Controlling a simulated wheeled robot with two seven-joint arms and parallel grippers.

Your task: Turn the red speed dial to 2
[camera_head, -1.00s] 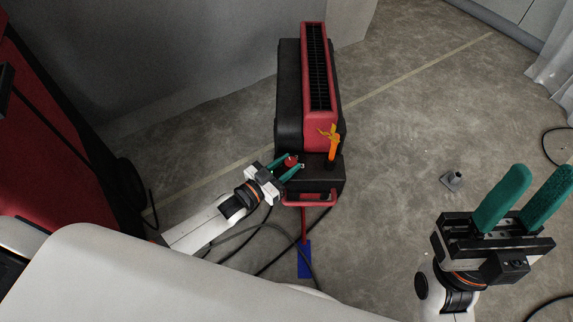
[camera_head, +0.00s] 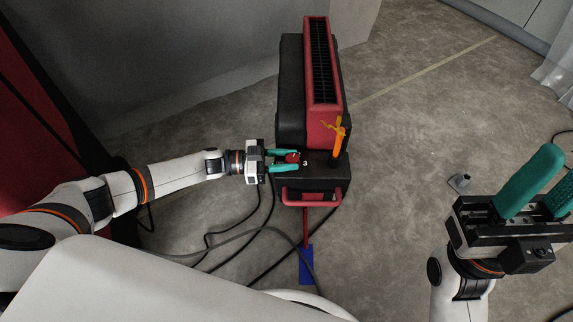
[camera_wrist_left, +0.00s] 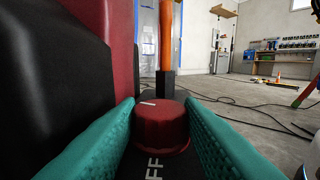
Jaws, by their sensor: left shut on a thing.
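The red speed dial (camera_head: 292,157) sits on the black top of the red and black machine (camera_head: 322,75). In the left wrist view the dial (camera_wrist_left: 161,124) has a white pointer line on its top, and the letters "FF" show on the panel in front of it. My left gripper (camera_head: 287,159) comes in level from the left, shut on the dial with one teal finger on each side. My right gripper (camera_head: 550,190) is at the lower right, fingers apart and empty, away from the machine.
An orange handle (camera_head: 339,143) stands on the panel just right of the dial. A red bar (camera_head: 312,198) runs along the machine's front, with a blue piece (camera_head: 306,264) below. Black cables lie on the floor. Open floor lies to the right.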

